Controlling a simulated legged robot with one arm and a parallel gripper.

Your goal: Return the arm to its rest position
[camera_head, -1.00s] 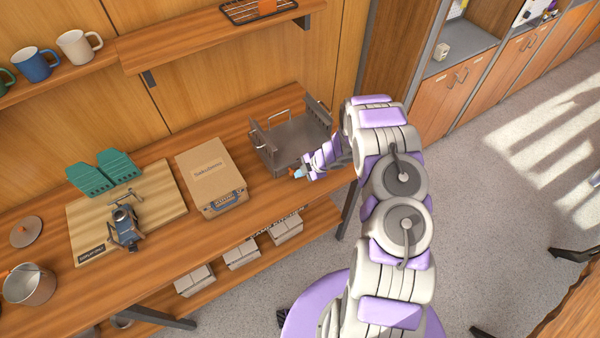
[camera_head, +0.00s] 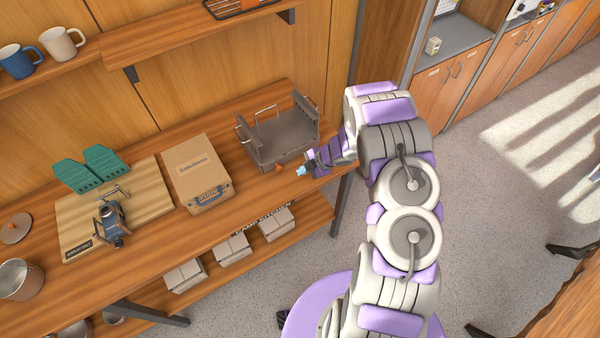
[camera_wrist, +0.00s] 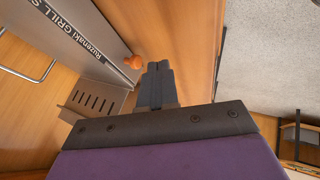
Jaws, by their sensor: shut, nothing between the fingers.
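My gripper (camera_head: 303,170) is at the end of my white and purple arm, just in front of the grey metal grill stand (camera_head: 285,132) near the table's right end. In the wrist view my gripper (camera_wrist: 158,68) has its dark fingers together, with nothing between them. The side of the grill stand (camera_wrist: 75,30) shows lettering there. A small orange knob (camera_wrist: 133,62) lies close to the fingertips in that view. Whether it touches the stand is unclear.
The wooden table (camera_head: 150,245) also holds a cardboard box (camera_head: 197,165), a wooden board (camera_head: 150,200) with a small stove (camera_head: 110,215), teal folded items (camera_head: 90,170) and a pot (camera_head: 18,280). A shelf (camera_head: 190,35) with mugs runs above. Open floor lies to the right.

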